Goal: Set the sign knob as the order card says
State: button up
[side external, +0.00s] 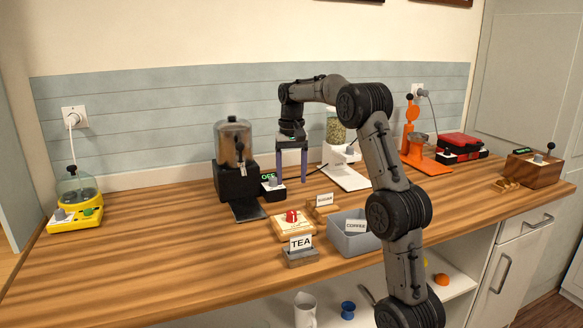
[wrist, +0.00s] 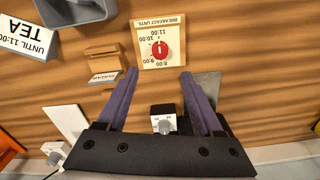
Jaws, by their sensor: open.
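The sign (side external: 293,228) is a wooden board with a red knob (side external: 291,216), on the counter in front of my gripper. In the wrist view the sign (wrist: 177,62) reads "BREAKFAST UNTIL", with hour marks around the red knob (wrist: 160,50). A white line shows on the knob; which mark it points to is unclear. The order card (side external: 301,243) reads "TEA"; in the wrist view the card (wrist: 22,40) reads upside down, with "UNTIL 11:00". My gripper (side external: 291,178) is open and empty, pointing down above the counter. Its fingertips (wrist: 159,73) are apart from the knob.
A black box with a grey knob and green display (side external: 269,176) stands beside my fingers. A dispenser (side external: 234,145) is behind left. A grey bin (side external: 345,240) with a "COFFEE" card and a "SUGAR" card holder (side external: 323,210) stand right of the sign.

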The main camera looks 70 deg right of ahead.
jog(key=shift+r, duration=1.25)
jog(key=a+r+n+t, duration=0.1)
jog(key=a+r+n, duration=0.1)
jog(key=a+r, duration=0.75)
jog(key=s+a+n+t+h, duration=0.1)
jog(key=s+a+n+t, duration=0.3)
jog(key=a, duration=0.8)
jog(key=s+a+f+n, duration=0.2)
jog(key=s+a+f, duration=0.1)
jog(key=s+a, duration=0.5)
jog(key=s+a+f+n+y, duration=0.1)
jog(key=s+f+n, duration=0.2)
jog(key=s+f, duration=0.3)
jog(key=shift+s+a+f+t, duration=0.3)
jog(key=shift+s+f, duration=0.1)
jog(key=shift+f, duration=1.55)
